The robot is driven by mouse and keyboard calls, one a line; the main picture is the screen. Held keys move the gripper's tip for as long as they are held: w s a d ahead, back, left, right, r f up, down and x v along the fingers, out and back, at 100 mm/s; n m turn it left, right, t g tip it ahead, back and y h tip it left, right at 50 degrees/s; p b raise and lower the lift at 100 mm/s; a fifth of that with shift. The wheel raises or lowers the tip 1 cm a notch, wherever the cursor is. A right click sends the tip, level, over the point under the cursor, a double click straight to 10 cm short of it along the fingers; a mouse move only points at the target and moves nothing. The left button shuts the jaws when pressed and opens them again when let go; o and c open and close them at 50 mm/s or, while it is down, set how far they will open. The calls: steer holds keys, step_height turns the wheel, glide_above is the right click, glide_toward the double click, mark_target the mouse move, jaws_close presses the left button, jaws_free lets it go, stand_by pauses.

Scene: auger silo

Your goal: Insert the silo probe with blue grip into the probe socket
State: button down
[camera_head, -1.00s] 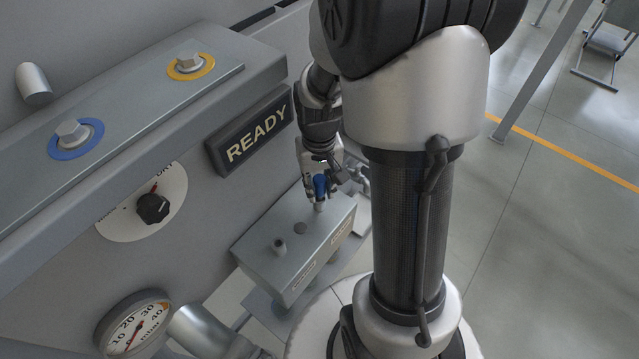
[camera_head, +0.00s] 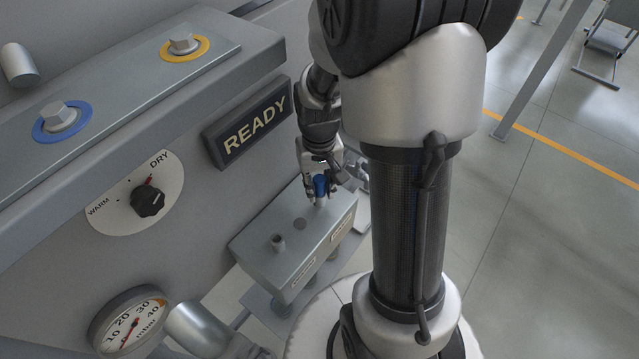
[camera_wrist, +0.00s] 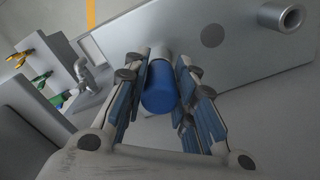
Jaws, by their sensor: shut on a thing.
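The silo probe with the blue grip (camera_head: 320,187) is between the fingers of my gripper (camera_head: 322,180), over the far right end of a grey metal box. In the wrist view the blue grip (camera_wrist: 160,90) lies between both fingers of my gripper (camera_wrist: 165,92), with a pale metal part beyond it. Whether the probe's lower end touches the box or sits in it is hidden.
Open floor lies right.

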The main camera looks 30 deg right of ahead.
steer(key=c, duration=1.2)
jaws_free()
steer(key=shift+c, duration=0.2)
step_height(320, 180, up, 12)
